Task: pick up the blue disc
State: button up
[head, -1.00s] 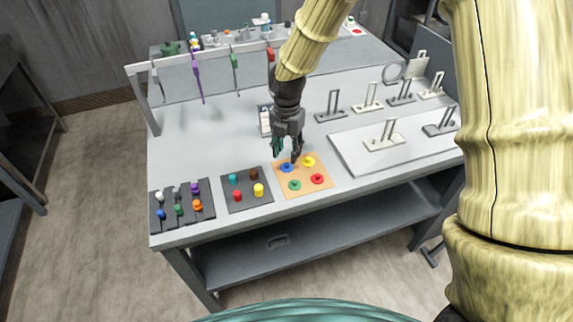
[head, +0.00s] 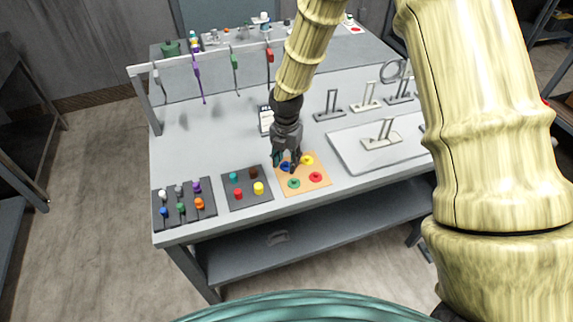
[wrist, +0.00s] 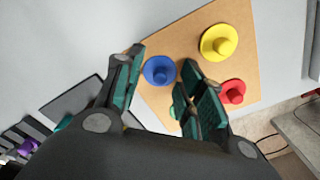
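The blue disc (wrist: 158,70), with a knob on top, lies on the tan board (wrist: 190,38) at the board's back left corner. My gripper (wrist: 160,75) is open, with one finger on either side of the blue disc in the wrist view. The disc shows between the fingertips, and I cannot tell whether either finger touches it. In the head view my gripper (head: 284,166) points down over the blue disc (head: 286,167), partly covering it.
On the board are a yellow disc (wrist: 219,42), a red disc (wrist: 232,91) and a green disc (head: 294,183). A dark tray of coloured pegs (head: 247,201) stands left of it. A rail with hanging tools (head: 200,62) is behind. A pale tray with stands (head: 350,160) is at right.

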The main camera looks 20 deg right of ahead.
jog(key=c, duration=0.9)
jog(key=shift+o, duration=0.2)
jog(key=shift+r, duration=0.1)
